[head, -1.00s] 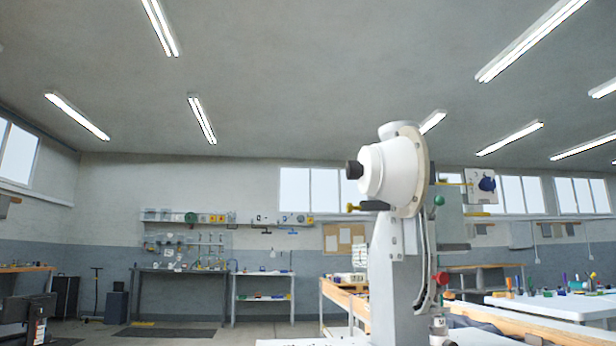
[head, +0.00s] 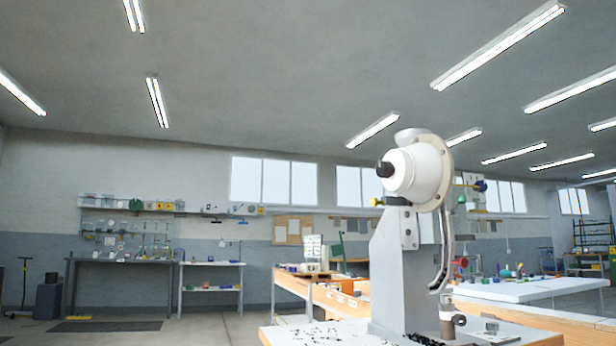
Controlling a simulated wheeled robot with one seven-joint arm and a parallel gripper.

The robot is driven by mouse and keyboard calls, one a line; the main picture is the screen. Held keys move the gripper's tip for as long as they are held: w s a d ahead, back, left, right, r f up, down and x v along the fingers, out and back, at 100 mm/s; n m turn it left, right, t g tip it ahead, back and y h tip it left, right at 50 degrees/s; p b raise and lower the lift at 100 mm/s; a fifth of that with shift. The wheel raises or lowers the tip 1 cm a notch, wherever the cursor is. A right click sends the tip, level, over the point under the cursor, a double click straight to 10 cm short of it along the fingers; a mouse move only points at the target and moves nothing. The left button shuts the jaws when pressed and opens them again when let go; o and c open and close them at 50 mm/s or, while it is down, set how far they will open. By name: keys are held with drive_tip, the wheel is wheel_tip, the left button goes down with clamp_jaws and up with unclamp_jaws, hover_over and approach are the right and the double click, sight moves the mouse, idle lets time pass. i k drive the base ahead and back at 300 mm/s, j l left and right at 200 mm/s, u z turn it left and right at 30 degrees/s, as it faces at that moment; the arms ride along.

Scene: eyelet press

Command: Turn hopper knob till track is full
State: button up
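The eyelet press stands on a bench at right of centre in the head view. Its white round hopper (head: 424,172) sits at the top, with a black knob (head: 385,169) sticking out to the left. A curved track (head: 443,258) runs down the press's right side from the hopper. How full the track is cannot be told at this size. A small yellow-tipped lever (head: 391,201) sits below the hopper. The grey press body (head: 398,270) stands upright. My gripper is not in view.
Small dark pieces lie scattered on the press's bench top (head: 290,334). A wooden bench (head: 330,290) stands behind it, and a white table (head: 510,289) is at right. A workbench (head: 135,264) lines the far left wall. The floor at left is mostly clear.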

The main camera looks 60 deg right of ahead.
sight(384, 169)
drive_tip(key=i+j+z, duration=0.1)
drive_tip(key=i, duration=0.35)
drive_tip(key=i+j+z, duration=0.15)
drive_tip(key=i+j, duration=0.15)
drive_tip(key=i+z, duration=0.25)
drive_tip(key=z, duration=0.25)
drive_tip(key=i+j+z, duration=0.1)
drive_tip(key=i+z, duration=0.15)
drive_tip(key=z, duration=0.25)
drive_tip(key=i+j+z, duration=0.15)
drive_tip(key=z, duration=0.3)
drive_tip(key=i+z, duration=0.15)
drive_tip(key=z, duration=0.3)
drive_tip(key=i+j+z, duration=0.15)
drive_tip(key=z, duration=0.25)
drive_tip(key=i+j+z, duration=0.1)
drive_tip(key=z, duration=0.35)
drive_tip(key=i+j+z, duration=0.1)
drive_tip(key=z, duration=0.35)
drive_tip(key=j+z, duration=0.3)
drive_tip(key=z, duration=0.15)
drive_tip(key=i+j+z, duration=0.1)
drive_tip(key=j+z, duration=0.15)
drive_tip(key=z, duration=0.15)
